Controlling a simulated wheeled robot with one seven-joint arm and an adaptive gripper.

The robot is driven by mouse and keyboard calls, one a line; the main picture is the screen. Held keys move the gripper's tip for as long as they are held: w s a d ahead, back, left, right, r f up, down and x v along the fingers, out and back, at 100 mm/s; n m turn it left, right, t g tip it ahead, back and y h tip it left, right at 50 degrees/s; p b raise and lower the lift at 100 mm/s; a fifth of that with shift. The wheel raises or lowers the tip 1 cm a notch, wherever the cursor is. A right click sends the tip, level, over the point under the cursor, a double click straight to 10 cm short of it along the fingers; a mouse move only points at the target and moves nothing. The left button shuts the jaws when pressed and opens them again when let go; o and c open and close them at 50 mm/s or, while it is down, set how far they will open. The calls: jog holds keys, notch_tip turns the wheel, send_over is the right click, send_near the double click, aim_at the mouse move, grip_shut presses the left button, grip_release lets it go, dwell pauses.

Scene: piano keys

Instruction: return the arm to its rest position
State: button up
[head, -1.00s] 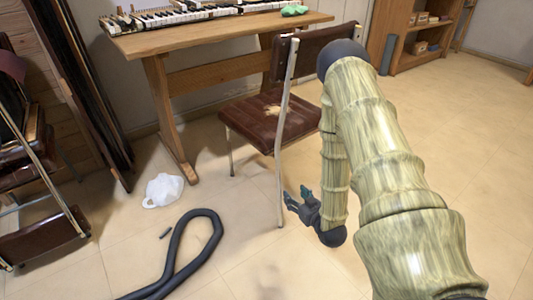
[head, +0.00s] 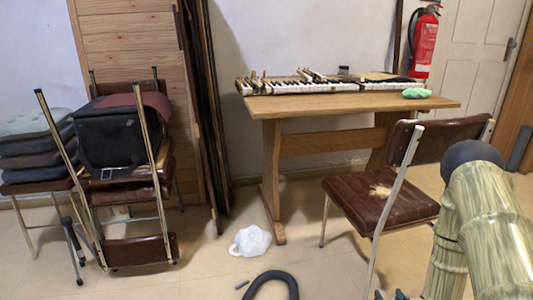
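My arm stands at the right edge of the head view, with its green-brown segmented links and dark elbow joint in front of the chair. Only a small teal and dark tip of my gripper (head: 388,295) shows at the bottom edge, just right of the chair's front leg. The rest of the gripper is cut off, so its opening cannot be judged. I see nothing held in the part that shows.
A brown chair (head: 365,204) stands close beside my arm. Behind it is a wooden table (head: 300,106) with piano keys (head: 340,85) and a green cloth (head: 416,93). A white bag (head: 250,241) and black hose (head: 272,280) lie on the floor. Stacked chairs (head: 140,250) stand left.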

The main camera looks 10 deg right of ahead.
jog(key=s+a+f+g+y, duration=0.1)
jog(key=s+a+f+g, duration=0.4)
jog(key=a, duration=0.4)
jog(key=s+a+f+g, duration=0.25)
jog(key=s+a, duration=0.25)
jog(key=s, duration=0.3)
jog(key=s+a+f+n+g, duration=0.1)
jog(key=s+a+f+g, duration=0.1)
jog(key=s+a+g, duration=0.45)
jog(key=s+a+f+g, duration=0.1)
jog(key=s+a+f, duration=0.25)
jog(key=s, duration=0.65)
notch_tip(320, 180, up, 37)
jog(key=w+p, duration=0.1)
jog(key=p, duration=3.5)
jog(key=shift+y+p, duration=0.4)
jog(key=shift+a+r, duration=0.1)
jog(key=shift+c, duration=0.8)
jog(key=shift+c, duration=0.4)
